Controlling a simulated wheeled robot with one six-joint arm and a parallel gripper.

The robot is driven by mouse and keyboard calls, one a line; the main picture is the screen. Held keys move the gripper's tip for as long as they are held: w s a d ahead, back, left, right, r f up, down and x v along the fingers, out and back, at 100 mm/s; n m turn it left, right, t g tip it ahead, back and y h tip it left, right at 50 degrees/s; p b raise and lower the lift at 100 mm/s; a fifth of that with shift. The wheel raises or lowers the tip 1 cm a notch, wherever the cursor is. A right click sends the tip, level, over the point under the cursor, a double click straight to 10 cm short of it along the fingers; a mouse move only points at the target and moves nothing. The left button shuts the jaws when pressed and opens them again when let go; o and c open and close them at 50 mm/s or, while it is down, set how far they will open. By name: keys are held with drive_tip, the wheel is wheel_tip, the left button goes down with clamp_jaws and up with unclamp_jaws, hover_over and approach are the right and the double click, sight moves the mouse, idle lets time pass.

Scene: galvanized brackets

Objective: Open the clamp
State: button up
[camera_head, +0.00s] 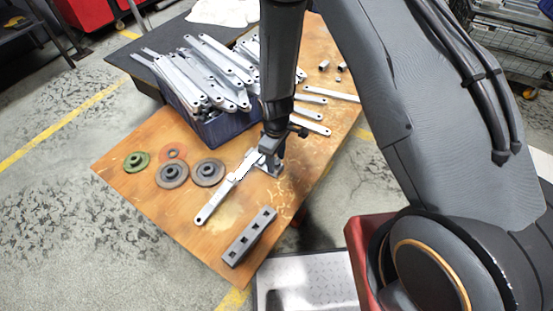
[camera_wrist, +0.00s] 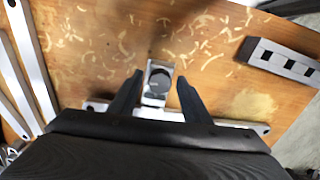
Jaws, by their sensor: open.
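The clamp (camera_head: 274,172) is a small metal fixture on the wooden table, mostly hidden behind my gripper (camera_head: 271,148) in the head view. In the wrist view the clamp (camera_wrist: 157,82) shows as a silver block with a dark round part. My gripper (camera_wrist: 160,80) is open, with one dark finger on each side of the clamp. I cannot tell whether the fingers touch it. A galvanized bracket (camera_head: 214,201) lies at the clamp and reaches toward the table's front left; it also shows in the wrist view (camera_wrist: 245,126), partly behind my gripper.
A grey block with square holes (camera_head: 249,237) lies near the front edge. Round discs (camera_head: 172,174) lie at left. A blue crate (camera_head: 222,130) full of brackets stands behind, with loose brackets (camera_head: 312,113) to its right. Bare wood surrounds the clamp's front.

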drive_tip(key=m+p, duration=0.1)
drive_tip(key=m, duration=0.4)
drive_tip(key=m+p, duration=0.1)
drive_tip(key=m, duration=0.4)
drive_tip(key=shift+p, duration=0.3)
drive_tip(key=shift+c, duration=0.2)
drive_tip(key=c, duration=0.9)
